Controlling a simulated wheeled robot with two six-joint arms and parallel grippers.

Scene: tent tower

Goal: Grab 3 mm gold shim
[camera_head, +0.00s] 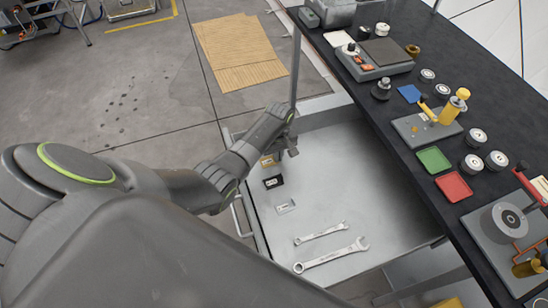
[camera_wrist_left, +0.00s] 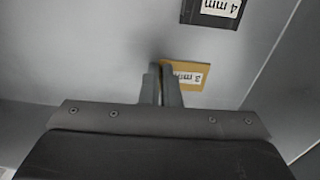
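The gold shim (camera_wrist_left: 188,75) lies flat on the drawer floor, its label reading 3 mm in the left wrist view. It also shows in the head view (camera_head: 267,161), just below my left gripper (camera_head: 290,148). In the left wrist view my left gripper's fingers (camera_wrist_left: 161,85) are close together, with only a narrow gap. One finger overlaps the shim's left end in the picture. I cannot tell whether they touch it, or whether the gripper is open or shut. My right gripper is not in view.
A black shim (camera_head: 273,182) labelled 4 mm (camera_wrist_left: 215,8) lies near the gold one. A silver shim (camera_head: 286,207) and two wrenches (camera_head: 320,234) (camera_head: 332,255) lie in the same grey drawer (camera_head: 350,175). The black bench (camera_head: 400,110) holds several tools to the right.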

